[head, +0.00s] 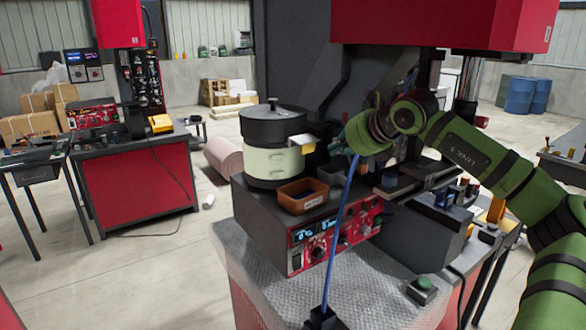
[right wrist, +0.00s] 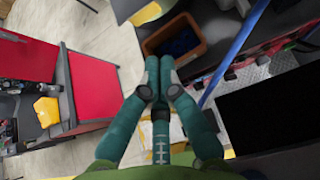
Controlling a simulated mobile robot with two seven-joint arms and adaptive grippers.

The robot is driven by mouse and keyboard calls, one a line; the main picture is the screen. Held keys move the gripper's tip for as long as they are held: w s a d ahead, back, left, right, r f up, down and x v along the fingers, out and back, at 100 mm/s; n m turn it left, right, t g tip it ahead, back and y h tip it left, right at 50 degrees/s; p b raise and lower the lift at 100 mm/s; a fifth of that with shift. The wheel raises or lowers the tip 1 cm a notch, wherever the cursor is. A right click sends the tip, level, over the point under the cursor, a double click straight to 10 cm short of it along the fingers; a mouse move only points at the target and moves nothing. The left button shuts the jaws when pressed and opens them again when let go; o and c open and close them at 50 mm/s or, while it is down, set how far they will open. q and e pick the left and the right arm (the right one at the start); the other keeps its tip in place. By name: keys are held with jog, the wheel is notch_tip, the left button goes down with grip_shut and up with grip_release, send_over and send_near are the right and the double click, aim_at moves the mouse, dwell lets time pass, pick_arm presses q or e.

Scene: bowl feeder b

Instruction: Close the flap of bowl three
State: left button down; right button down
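The bowl (head: 272,140) is a black lidded drum with a pale cream band, standing on the feeder box. I cannot tell whether this is the flap of bowl three. My right gripper (head: 343,141) is to the right of the plate and looks apart from it. In the right wrist view its teal fingers (right wrist: 160,66) are together, with nothing visible held between them. My left gripper is not in view.
A brown bin (head: 303,205) with dark contents sits on the feeder box, and it also shows in the right wrist view (right wrist: 150,43). A thin blue rod (head: 342,222) rises below the gripper. A red machine head (head: 440,22) hangs above. A green button box (head: 423,290) is in front.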

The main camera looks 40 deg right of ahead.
aim_at(304, 144)
jog(key=a+p+x, duration=0.1)
jog(key=p+x, duration=0.6)
jog(key=x, duration=0.3)
jog(key=shift+d, duration=0.3)
